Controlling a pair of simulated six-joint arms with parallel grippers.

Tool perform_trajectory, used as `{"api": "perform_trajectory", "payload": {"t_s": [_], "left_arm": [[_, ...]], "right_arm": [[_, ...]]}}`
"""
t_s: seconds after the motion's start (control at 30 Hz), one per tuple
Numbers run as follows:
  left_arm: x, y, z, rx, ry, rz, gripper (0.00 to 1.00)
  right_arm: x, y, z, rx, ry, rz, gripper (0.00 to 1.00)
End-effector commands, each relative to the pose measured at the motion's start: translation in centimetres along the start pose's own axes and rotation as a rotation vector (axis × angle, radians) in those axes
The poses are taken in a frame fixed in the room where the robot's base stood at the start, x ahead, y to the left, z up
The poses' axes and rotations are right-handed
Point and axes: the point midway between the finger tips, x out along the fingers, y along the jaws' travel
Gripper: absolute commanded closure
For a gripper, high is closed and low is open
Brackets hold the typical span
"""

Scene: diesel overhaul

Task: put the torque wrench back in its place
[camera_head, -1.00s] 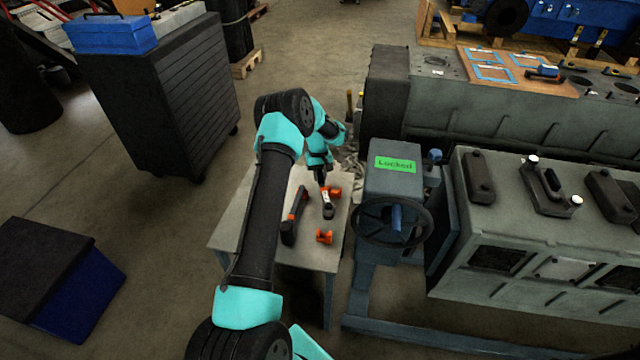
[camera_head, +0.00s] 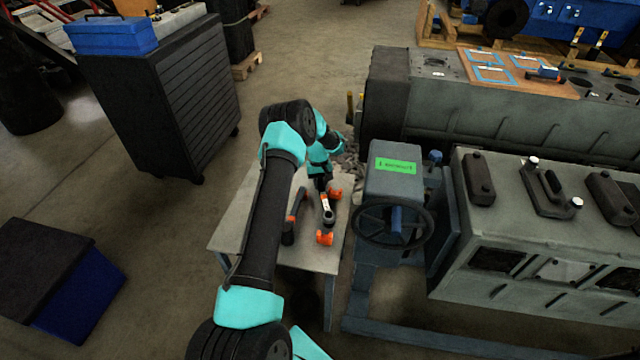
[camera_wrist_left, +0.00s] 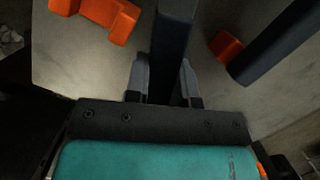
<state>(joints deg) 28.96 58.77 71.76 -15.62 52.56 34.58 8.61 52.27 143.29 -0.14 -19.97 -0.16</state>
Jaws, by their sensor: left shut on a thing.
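The torque wrench (camera_head: 327,207) is a dark bar with a pale band, held over the small side table (camera_head: 235,238). My left gripper (camera_head: 323,182) is shut on it; the wrist view shows the dark bar (camera_wrist_left: 173,50) between the two fingers (camera_wrist_left: 163,82). Two orange holders stand on the table, a far one (camera_head: 336,193) and a near one (camera_head: 325,239). The wrench's near end reaches the near holder; I cannot tell whether it touches. One orange holder (camera_wrist_left: 105,14) also shows in the wrist view, left of the bar. My right gripper is out of view.
A second tool, dark with orange (camera_head: 290,228), lies left of the wrench on the table. A grey stand with a handwheel (camera_head: 394,222) and a green label (camera_head: 396,166) is close on the right. Engine blocks (camera_head: 540,240) are beyond it.

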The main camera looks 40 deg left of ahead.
Motion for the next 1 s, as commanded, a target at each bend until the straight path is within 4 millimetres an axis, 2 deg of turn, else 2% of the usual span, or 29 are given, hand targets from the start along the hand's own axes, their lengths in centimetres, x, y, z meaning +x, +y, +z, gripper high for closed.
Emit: {"api": "perform_trajectory", "payload": {"t_s": [0.07,0.1,0.33,0.57,0.73,0.87,1.0], "left_arm": [[0.1,0.0,-0.1,0.0,0.0,0.0,1.0],[0.2,0.0,0.0,0.0,0.0,0.0,0.73],[0.2,0.0,0.0,0.0,0.0,0.0,0.51],[0.1,0.0,0.0,0.0,0.0,0.0,0.51],[-0.6,0.0,0.0,0.0,0.001,0.0,0.51],[-2.0,0.1,0.0,0.0,0.002,0.001,0.51],[-4.5,0.1,0.0,0.0,0.003,0.002,0.51]], "right_arm": [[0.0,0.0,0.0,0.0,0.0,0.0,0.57],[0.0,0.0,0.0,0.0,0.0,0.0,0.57],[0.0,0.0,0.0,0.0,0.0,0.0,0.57],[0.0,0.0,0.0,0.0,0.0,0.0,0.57],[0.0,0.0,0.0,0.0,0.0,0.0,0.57],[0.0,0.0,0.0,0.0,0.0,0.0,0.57],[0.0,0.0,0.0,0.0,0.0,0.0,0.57]]}}
